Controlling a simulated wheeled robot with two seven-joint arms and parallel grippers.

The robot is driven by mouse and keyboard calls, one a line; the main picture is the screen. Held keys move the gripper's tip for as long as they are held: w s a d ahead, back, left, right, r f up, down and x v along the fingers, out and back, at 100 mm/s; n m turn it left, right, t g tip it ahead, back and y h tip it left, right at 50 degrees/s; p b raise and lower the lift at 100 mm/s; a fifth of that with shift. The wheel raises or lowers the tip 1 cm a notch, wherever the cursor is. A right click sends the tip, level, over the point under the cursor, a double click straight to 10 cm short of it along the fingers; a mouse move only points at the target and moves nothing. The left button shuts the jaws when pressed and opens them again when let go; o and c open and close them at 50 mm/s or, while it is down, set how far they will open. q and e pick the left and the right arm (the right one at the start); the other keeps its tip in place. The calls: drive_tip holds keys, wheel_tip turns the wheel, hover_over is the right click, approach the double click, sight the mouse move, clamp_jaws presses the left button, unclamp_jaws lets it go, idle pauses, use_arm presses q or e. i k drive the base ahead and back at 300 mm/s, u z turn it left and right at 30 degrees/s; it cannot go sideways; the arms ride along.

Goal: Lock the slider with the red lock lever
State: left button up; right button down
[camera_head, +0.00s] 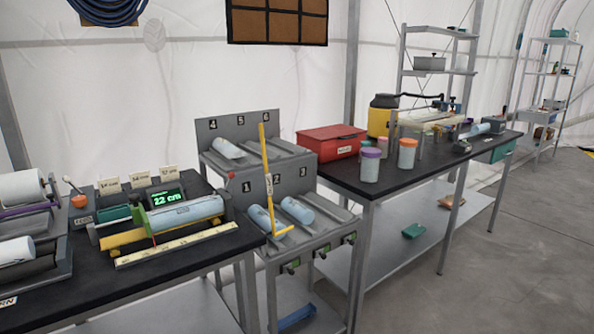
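A measuring device stands on the left black table. Its dark display (167,198) reads "22 cm" in green. A light blue roll (190,213) lies along it above a yellow bar (122,240), with a yellow ruler (178,246) in front. A green block (115,214) sits at its left end. I cannot tell which is the lock lever or whether the slider is locked. Neither of my grippers is in view.
A grey rack (237,127) with numbered slots holds several light blue rolls, and a yellow T-shaped tool (266,170) stands there. Roll holders (62,245) stand at far left.

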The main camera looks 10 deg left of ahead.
sight(231, 174)
drive_tip(key=u, duration=0.05)
drive_tip(key=i, duration=1.05)
drive_tip(key=u, duration=0.8)
drive_tip(key=i, duration=0.45)
drive_tip(key=u, duration=0.25)
